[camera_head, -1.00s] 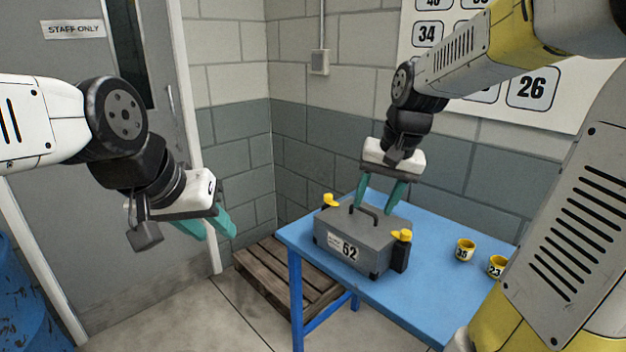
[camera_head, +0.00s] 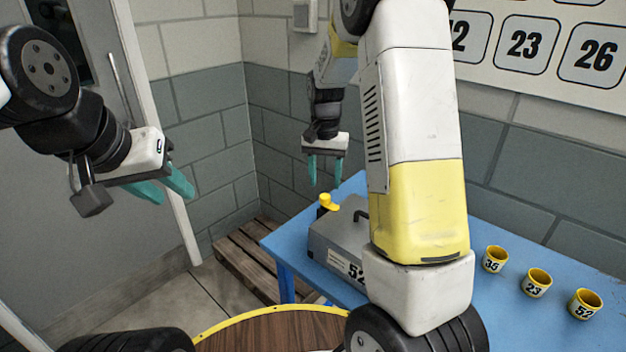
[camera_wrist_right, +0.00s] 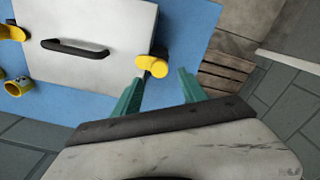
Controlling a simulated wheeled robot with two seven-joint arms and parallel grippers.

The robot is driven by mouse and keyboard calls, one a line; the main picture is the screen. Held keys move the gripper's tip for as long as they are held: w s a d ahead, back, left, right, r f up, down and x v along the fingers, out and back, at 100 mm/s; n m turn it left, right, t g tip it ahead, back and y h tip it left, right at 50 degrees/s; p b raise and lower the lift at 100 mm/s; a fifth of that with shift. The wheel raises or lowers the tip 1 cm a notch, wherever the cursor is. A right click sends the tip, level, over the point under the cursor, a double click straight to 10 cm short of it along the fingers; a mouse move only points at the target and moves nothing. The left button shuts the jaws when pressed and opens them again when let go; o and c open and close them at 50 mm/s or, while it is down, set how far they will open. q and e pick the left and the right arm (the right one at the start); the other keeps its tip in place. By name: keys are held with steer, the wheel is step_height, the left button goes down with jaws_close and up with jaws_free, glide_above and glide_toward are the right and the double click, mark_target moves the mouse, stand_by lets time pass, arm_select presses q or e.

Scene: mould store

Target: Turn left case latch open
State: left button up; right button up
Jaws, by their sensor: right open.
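The grey case (camera_head: 335,236), marked 52, stands on the blue table. Its left latch (camera_head: 327,203) is a yellow knob with a tab at the case's left end. My right gripper (camera_head: 325,183) points down just above this latch, open and empty. In the right wrist view the latch (camera_wrist_right: 152,66) lies just beyond and between the fingertips (camera_wrist_right: 160,77); I see no contact. The other latch (camera_wrist_right: 12,32) is at the far end of the lid, past the black handle (camera_wrist_right: 75,47). My arm hides it in the head view. My left gripper (camera_head: 172,190) is open and empty, away from the case.
Several yellow numbered cups, one of them marked 23 (camera_head: 537,283), stand on the blue table (camera_head: 505,325) to the right. A wooden pallet (camera_head: 240,258) lies on the floor left of the table. The block wall (camera_head: 205,130) stands close behind.

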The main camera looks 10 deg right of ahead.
mark_target(325, 196)
step_height(325, 196, down, 5)
steer(key=shift+r, duration=0.1)
steer(key=shift+c, duration=0.2)
jaws_close()
